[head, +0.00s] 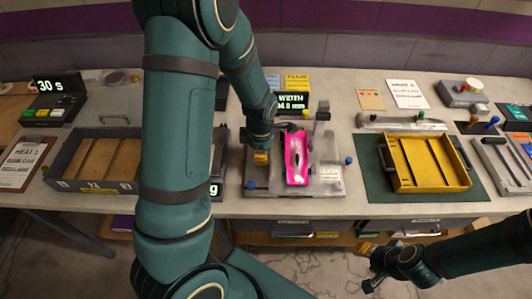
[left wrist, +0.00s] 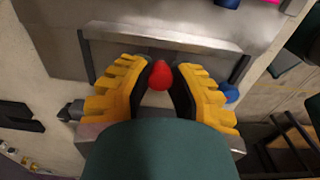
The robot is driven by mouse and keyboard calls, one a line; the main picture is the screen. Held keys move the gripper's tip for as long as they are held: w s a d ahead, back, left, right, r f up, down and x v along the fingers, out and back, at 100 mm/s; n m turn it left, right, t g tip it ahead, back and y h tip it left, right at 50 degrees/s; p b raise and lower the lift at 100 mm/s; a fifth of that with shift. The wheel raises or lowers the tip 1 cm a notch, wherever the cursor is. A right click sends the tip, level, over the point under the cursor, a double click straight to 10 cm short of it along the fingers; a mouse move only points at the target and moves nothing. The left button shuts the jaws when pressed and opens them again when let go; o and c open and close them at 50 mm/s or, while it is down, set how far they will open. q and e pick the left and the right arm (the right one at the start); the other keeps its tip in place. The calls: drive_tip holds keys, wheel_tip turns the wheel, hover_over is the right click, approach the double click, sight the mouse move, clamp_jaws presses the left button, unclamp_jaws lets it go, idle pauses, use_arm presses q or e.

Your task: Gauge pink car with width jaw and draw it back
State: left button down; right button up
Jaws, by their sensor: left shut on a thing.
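The pink car (head: 296,158) lies lengthwise on the grey gauge plate (head: 264,190), with a white patch on its body. My left gripper (head: 261,158) is just left of the car, low over the plate. In the left wrist view its yellow fingers are shut on a red knob (left wrist: 160,75). A grey metal bar (left wrist: 165,38) runs across beyond the knob; whether it touches the car cannot be told. A green-lit WIDTH display (head: 291,101) stands behind the plate. My right gripper (head: 368,262) is at the lower right, in front of the bench, away from the car; its opening is unclear.
Blue knobs (head: 348,160) sit at the plate's edges. A yellow tray (head: 428,163) on a green mat is at right, a dark wooden-floored tray (head: 65,150) at left. My left arm hides part of the bench. Bare bench lies between plate and green mat.

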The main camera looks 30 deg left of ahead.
use_arm(q)
drive_tip(key=shift+a, duration=0.2)
drive_tip(key=c, duration=0.8)
unclamp_jaws()
drive_tip(key=shift+s, duration=0.1)
drive_tip(key=shift+a, duration=0.1)
drive_tip(key=shift+r, duration=0.3)
wheel_tip(320, 180, up, 12)
drive_tip(key=shift+f, duration=0.25)
